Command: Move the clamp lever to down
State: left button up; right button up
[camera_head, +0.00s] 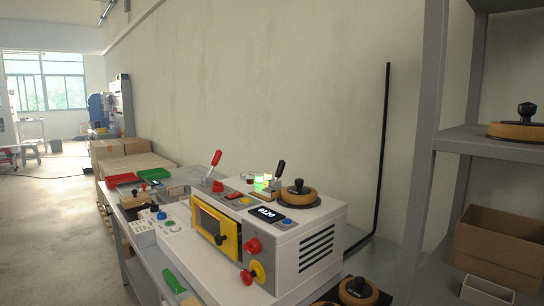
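A white box-shaped machine (320,232) stands on the bench in the middle of the view. On its top, at the back left, a lever with a red handle (216,158) stands up, tilted a little to the right. A second lever with a black handle (280,167) stands up further right, behind a round wooden-rimmed dial (299,196). No readable label shows which of the two is the clamp lever. Neither of my grippers is in view.
The machine's front has a yellow-framed window (217,228), a red knob (252,246) and a red-and-yellow button (255,272). A lit display (267,214) and green lamp (259,180) are on top. Grey shelving (425,150) stands close on the right. Cardboard boxes (135,165) stand behind left.

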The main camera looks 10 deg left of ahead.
aim_at(216, 158)
jog(key=i+j+z, duration=0.2)
jog(key=j+z, duration=0.2)
jog(key=j, duration=0.15)
jog(key=i+j+z, duration=0.1)
jog(key=j+z, duration=0.75)
jog(key=j, duration=0.3)
